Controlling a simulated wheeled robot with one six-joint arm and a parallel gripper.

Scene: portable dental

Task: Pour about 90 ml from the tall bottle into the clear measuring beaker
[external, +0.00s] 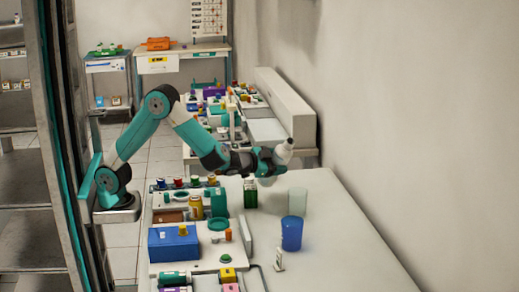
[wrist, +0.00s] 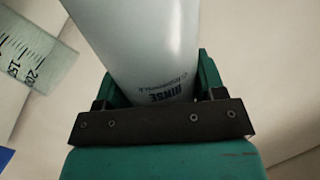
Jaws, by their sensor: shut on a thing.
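A tall white bottle (external: 284,150) is held in my gripper (external: 272,160) above the table, tilted slightly with its top to the upper right. In the wrist view the bottle (wrist: 145,50) stands between the jaws of my gripper (wrist: 155,90), with "RINSE" printed low on its side. The clear measuring beaker (external: 297,201) stands upright on the white table, below and slightly right of the bottle. In the wrist view the beaker (wrist: 32,52) shows at the upper left with printed graduation marks. I cannot tell its liquid level.
A blue cup (external: 291,233) stands just in front of the beaker. A dark green bottle (external: 250,193) stands left of it. A blue box (external: 174,244) and several small containers crowd the table's left side. The table's right side is clear up to the wall.

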